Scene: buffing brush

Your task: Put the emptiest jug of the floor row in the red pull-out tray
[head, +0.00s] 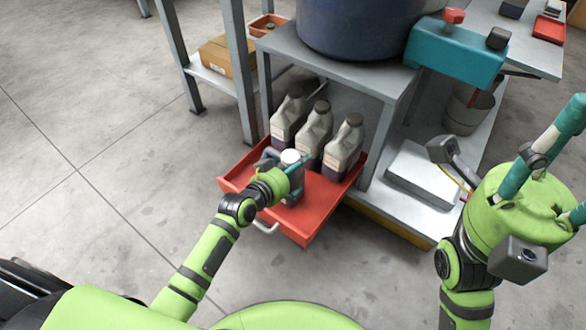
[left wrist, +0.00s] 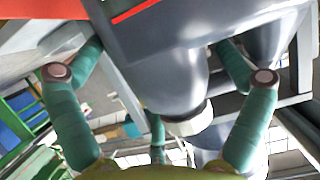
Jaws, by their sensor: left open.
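The red pull-out tray (head: 318,205) extends from under a grey bench. Three grey jugs with dark caps stand in a row at its back: left (head: 287,115), middle (head: 314,133) and right (head: 343,150). Dark contents show low in them. A jug with a white cap (head: 291,157) appears to stand at the tray's front; its body is partly hidden by my left gripper (head: 285,172). In the left wrist view, my open fingers (left wrist: 161,75) lie either side of a grey jug with a pale cap (left wrist: 188,120), with visible gaps. My right gripper (head: 560,165) is open, its fingertips cut off.
A large dark blue drum (head: 355,25) sits on the bench (head: 335,72) above the tray. A teal machine (head: 456,52) stands right of it. A shelf rack (head: 238,75) holds a cardboard box (head: 222,55) at left. The floor (head: 90,130) left of the tray is clear.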

